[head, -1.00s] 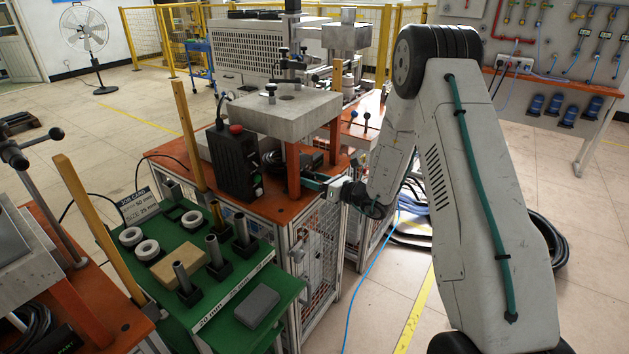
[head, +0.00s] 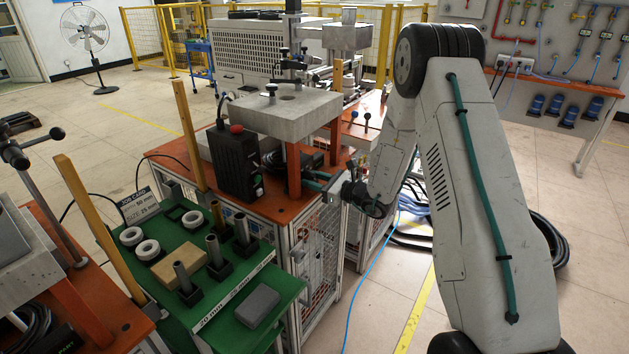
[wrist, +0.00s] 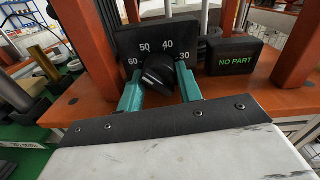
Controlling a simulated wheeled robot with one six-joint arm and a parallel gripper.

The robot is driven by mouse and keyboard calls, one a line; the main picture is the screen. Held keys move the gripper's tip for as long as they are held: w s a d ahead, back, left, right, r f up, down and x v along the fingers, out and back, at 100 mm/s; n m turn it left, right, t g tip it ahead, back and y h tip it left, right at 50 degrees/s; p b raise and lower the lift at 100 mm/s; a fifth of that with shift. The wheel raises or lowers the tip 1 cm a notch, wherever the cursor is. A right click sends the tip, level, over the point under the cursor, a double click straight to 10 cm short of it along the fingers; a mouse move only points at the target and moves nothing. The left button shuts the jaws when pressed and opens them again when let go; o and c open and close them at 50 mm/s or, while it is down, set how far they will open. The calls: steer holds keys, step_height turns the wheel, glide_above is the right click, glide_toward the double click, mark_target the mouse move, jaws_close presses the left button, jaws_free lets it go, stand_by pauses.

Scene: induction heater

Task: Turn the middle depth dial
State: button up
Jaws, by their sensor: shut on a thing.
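The depth dial is a black knob (wrist: 158,73) on a dark plate (wrist: 160,38) marked 60, 50, 40 and 30 in the wrist view. My gripper (wrist: 159,84) has its two teal fingers on either side of the knob and is shut on it. The knob looks turned at a slant, but its exact setting is hard to read. In the head view my gripper (head: 318,182) reaches in at the right edge of the orange bench, and the dial itself is hidden there.
A black "NO PART" box (wrist: 236,55) stands right of the dial. Orange posts (wrist: 300,45) rise nearby. In the head view a black control box with a red button (head: 236,160) and a green tray table (head: 245,270) with metal tubes and white rings stand to the left.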

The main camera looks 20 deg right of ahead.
steer(key=shift+d+n, duration=0.1)
steer(key=shift+n, duration=2.1)
steer(key=o, duration=1)
steer(key=v, duration=0.7)
steer(key=shift+s+d, duration=0.2)
steer(key=shift+s, duration=0.1)
